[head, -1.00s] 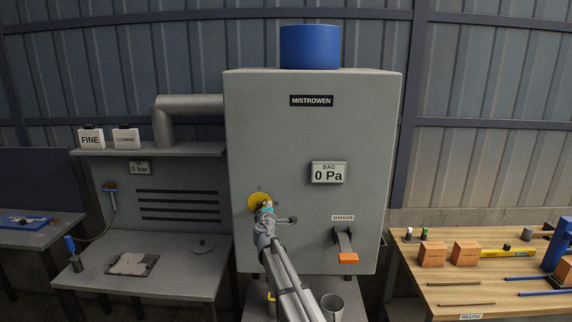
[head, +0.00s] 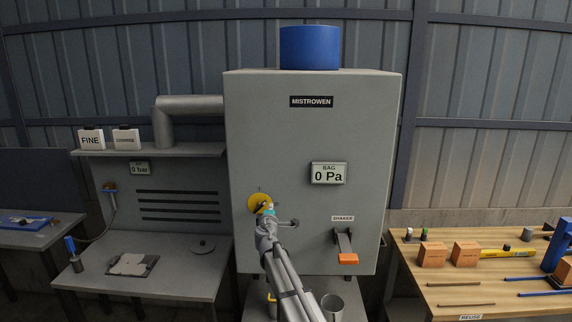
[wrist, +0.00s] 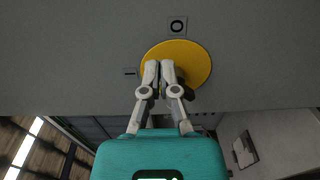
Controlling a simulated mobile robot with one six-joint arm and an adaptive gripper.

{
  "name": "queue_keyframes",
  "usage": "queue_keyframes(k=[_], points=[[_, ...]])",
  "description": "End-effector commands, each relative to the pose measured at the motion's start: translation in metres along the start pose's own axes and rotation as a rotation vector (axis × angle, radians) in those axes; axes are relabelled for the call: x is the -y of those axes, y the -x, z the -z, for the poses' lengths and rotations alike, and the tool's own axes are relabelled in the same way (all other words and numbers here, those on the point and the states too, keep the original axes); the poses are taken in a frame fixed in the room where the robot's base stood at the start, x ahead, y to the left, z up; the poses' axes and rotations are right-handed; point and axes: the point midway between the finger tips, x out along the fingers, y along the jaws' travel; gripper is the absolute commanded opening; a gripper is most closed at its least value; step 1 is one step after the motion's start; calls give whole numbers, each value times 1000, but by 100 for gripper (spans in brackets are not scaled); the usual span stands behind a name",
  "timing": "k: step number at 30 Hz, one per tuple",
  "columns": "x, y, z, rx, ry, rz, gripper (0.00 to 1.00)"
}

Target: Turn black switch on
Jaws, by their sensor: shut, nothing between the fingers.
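The round yellow disc (head: 256,202) is on the front of the grey cabinet, at its lower left. It also shows in the wrist view (wrist: 195,62), with a plate marked with a ring (wrist: 177,26) above it and a small plate with a line mark (wrist: 130,72) to its left. My gripper (wrist: 160,66) is shut and empty, its fingertips in front of the disc. In the head view my gripper (head: 265,209) covers the disc's lower right. The black switch is not clearly visible; the fingers hide the middle of the disc. I cannot tell whether they touch it.
The grey cabinet (head: 290,130) has a display (head: 328,173) reading 0 Pa and an orange-ended shaker lever (head: 347,258) to the right. A short knobbed rod (head: 289,222) is just right of my gripper. A grey bench (head: 185,270) stands left, a wooden table (head: 450,285) right.

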Motion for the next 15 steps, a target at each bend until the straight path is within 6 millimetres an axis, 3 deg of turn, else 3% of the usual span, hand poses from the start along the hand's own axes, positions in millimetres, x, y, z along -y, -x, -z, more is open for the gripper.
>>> queue_keyframes(k=[15], points=[[0, 41, 0, -1, 0, 0, 0]])
